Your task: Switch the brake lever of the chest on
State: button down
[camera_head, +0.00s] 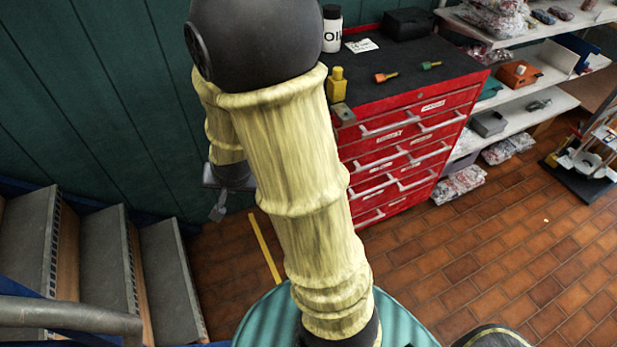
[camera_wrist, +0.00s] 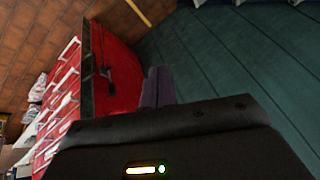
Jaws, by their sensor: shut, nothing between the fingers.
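My gripper (camera_head: 218,210) hangs left of the chest, low near the wall. In the wrist view its fingers (camera_wrist: 157,87) are together and empty, apart from the dark part.
Steps (camera_head: 85,260) with a metal handrail (camera_head: 70,316) are at the left. White shelves (camera_head: 530,100) stand behind the chest at the right.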

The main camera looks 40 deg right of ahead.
jog(key=w+d+f+m+t+h+b, duration=0.2)
jog(key=w+d+f+m+h+b, duration=0.15)
jog(key=d+f+m, duration=0.35)
jog(key=w+d+f+m+t+h+b, duration=0.1)
jog(key=w+d+f+m+h+b, duration=0.15)
jog(key=w+d+f+m, duration=0.45)
jog(key=s+d+f+m+h+b, duration=0.6)
jog(key=d+f+m+h+b, duration=0.1)
jog(key=f, duration=0.4)
jog(key=shift+d+f+m+t+h+b, duration=0.35)
jog(key=shift+d+m+h, duration=0.35)
jog(key=shift+h, duration=0.2)
jog(key=x, duration=1)
jog(key=shift+p, duration=0.3)
